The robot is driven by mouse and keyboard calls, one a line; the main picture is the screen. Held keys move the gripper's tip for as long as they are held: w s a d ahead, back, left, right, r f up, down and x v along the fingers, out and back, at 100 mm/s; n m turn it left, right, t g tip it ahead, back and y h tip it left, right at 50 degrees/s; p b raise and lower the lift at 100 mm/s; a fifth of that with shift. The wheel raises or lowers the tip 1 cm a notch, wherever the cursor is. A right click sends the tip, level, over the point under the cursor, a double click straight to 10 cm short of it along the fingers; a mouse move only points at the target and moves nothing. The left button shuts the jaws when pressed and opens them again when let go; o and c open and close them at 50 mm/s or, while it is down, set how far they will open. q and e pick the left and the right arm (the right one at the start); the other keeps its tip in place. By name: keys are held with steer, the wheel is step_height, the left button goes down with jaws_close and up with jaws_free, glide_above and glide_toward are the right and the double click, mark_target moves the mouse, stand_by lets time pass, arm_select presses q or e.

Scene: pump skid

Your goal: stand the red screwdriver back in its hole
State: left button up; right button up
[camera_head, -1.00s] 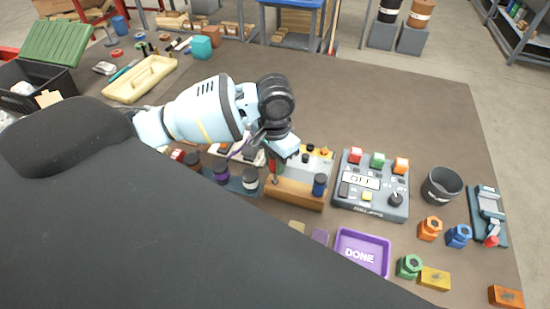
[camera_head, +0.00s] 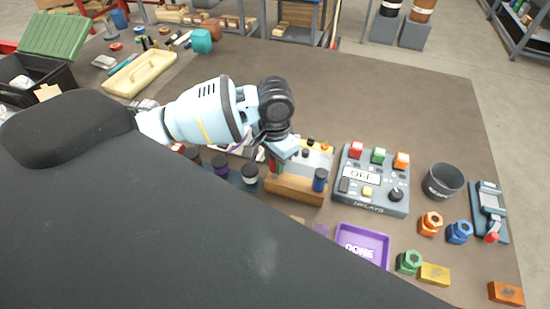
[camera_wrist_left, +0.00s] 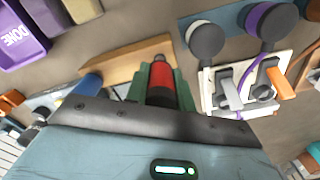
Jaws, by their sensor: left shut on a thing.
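The red screwdriver's handle (camera_wrist_left: 161,76) shows in the left wrist view, between the green fingers of my left gripper (camera_wrist_left: 160,92), which is shut on it. In the head view my left gripper (camera_head: 277,157) is over the left end of the wooden rack (camera_head: 295,188) and mostly covers the screwdriver. A blue-handled tool (camera_head: 320,180) stands at the rack's right end. The rack also shows in the left wrist view (camera_wrist_left: 123,62), beside the red handle. The screwdriver's tip and its hole are hidden, so I cannot tell whether it is inserted. My right gripper is not in view.
A grey control box (camera_head: 372,180) stands right of the rack. A purple DONE tray (camera_head: 362,243) lies in front. Dark-capped parts (camera_head: 221,165) stand close on the left. A dark cup (camera_head: 443,181) is farther right. The table behind the control box is clear.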

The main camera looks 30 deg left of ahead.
arm_select(q)
steer(key=shift+f, duration=1)
steer(key=o, duration=1.1)
steer(key=shift+r, duration=0.1)
step_height(320, 180, up, 7)
steer(key=shift+f, duration=0.1)
steer(key=shift+r, duration=0.45)
